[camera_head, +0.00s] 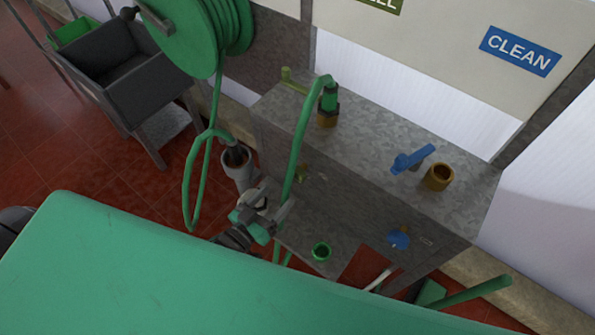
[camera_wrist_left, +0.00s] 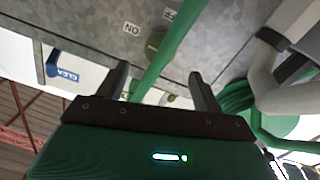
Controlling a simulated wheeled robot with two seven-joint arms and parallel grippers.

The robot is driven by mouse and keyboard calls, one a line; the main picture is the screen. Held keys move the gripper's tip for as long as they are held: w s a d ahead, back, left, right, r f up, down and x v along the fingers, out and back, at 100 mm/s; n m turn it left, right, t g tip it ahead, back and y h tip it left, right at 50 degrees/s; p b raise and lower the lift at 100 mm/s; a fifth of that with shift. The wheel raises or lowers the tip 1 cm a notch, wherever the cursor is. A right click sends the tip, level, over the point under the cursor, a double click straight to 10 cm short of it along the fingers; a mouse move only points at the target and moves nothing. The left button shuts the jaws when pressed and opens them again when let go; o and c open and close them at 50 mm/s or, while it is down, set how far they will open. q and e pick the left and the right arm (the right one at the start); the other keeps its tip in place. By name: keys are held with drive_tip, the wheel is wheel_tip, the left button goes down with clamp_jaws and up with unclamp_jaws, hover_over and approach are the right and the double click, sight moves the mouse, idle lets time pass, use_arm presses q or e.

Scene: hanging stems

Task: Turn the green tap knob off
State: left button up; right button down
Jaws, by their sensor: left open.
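The green tap knob (camera_head: 303,172) is small and olive-green, on the front of the grey metal box (camera_head: 350,185). In the left wrist view the knob (camera_wrist_left: 154,44) is round and partly hidden behind a green hose (camera_wrist_left: 168,50). Labels beside it include an upside-down "ON" (camera_wrist_left: 131,29). My left gripper (camera_head: 274,198) is open, in front of and a little below the knob. In the left wrist view its fingers (camera_wrist_left: 158,74) point toward the box, apart from the knob, with the hose crossing between them in the picture. My right gripper is not in view.
A blue knob (camera_head: 398,239) is farther right on the box front. A blue lever (camera_head: 413,158), brass fitting (camera_head: 438,178) and olive lever (camera_head: 293,79) are on top. A green hose reel (camera_head: 190,35) and grey cart (camera_head: 125,75) stand left. A grey pipe (camera_head: 240,176) is close to my gripper.

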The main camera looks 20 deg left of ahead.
sight(294, 177)
use_arm(q)
drive_tip(key=x, duration=0.8)
drive_tip(key=shift+w+d+p, duration=0.1)
drive_tip(key=shift+w+p, duration=0.25)
drive_tip(key=shift+p, duration=0.05)
drive_tip(key=shift+w+d, duration=0.3)
drive_tip(key=shift+w, duration=0.4)
drive_tip(key=shift+f, duration=0.1)
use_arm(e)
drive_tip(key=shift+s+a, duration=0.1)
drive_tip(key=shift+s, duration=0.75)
use_arm(q)
drive_tip(key=c, duration=0.9)
